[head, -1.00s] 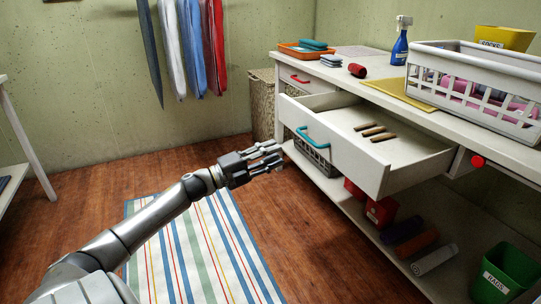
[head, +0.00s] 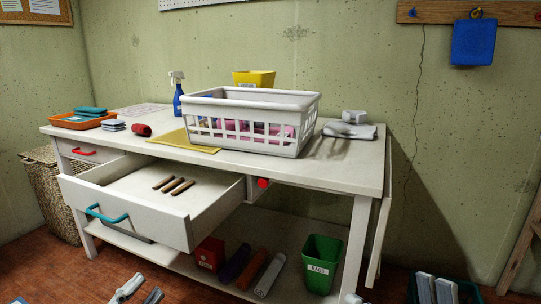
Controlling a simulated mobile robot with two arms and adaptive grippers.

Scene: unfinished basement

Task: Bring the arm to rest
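My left gripper (head: 139,291) shows only by its grey fingers at the bottom left edge of the head view. The fingers stand apart with floor between them and nothing held. The rest of my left arm is below the picture. The gripper is in front of and below the white drawer (head: 160,228), clear of its front and teal handle (head: 106,214). The drawer is pulled out and holds a few brown sticks (head: 174,185).
The white workbench (head: 352,172) carries a white laundry basket (head: 250,146), a blue spray bottle (head: 177,98) and an orange tray (head: 84,123). A green bin (head: 322,262) stands on the lower shelf. A dark crate (head: 463,290) is at the bottom right. Floor shows at left.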

